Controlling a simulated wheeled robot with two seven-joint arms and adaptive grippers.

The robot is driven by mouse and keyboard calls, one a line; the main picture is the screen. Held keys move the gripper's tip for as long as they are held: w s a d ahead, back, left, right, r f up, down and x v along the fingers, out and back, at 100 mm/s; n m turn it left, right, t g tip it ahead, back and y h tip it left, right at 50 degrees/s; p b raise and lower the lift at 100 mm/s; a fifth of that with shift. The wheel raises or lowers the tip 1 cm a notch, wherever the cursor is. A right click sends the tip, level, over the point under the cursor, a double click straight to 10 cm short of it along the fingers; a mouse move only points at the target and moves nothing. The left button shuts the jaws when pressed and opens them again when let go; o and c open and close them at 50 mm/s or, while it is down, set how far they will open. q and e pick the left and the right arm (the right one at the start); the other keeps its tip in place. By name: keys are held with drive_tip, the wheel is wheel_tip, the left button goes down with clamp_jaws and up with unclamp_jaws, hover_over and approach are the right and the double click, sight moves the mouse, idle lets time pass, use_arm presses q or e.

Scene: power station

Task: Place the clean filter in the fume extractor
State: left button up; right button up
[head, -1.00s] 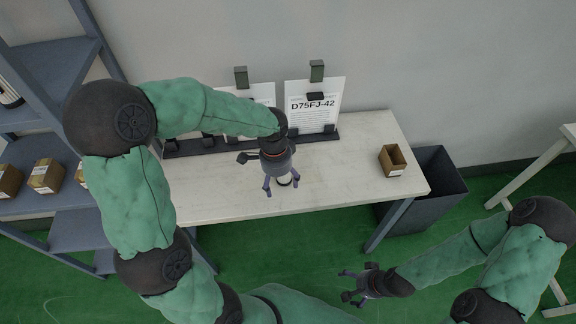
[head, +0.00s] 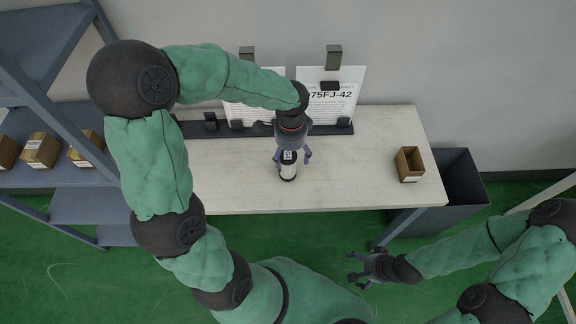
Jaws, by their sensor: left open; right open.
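My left gripper (head: 293,156) is open above the white table, with its fingers on either side of the top of a small cylinder (head: 288,172). The cylinder is white with black ends and stands upright on the table; it may be the filter, but I cannot tell whether it is clean. The gripper hides part of its top. My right gripper (head: 355,268) is open and empty in front of the table, over the green floor. I cannot make out a fume extractor in this view.
The white table (head: 400,130) bears an open brown box (head: 409,164) at its right. A dark bin (head: 466,180) stands beside the table. A rack with paper sheets (head: 345,90) runs along the back. Shelves with brown boxes (head: 41,150) stand at the left. The table's right half is mostly clear.

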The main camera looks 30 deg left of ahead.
use_arm(q)
drive_tip(key=f, duration=0.1)
drive_tip(key=f+b, duration=0.2)
drive_tip(key=f, duration=0.1)
drive_tip(key=shift+s+a, duration=0.15)
drive_tip(key=shift+s, duration=0.15)
drive_tip(key=shift+f+b, duration=0.45)
drive_tip(key=shift+f, duration=0.1)
drive_tip(key=shift+r, duration=0.1)
drive_tip(key=c, duration=1.4)
drive_tip(key=shift+c, duration=0.2)
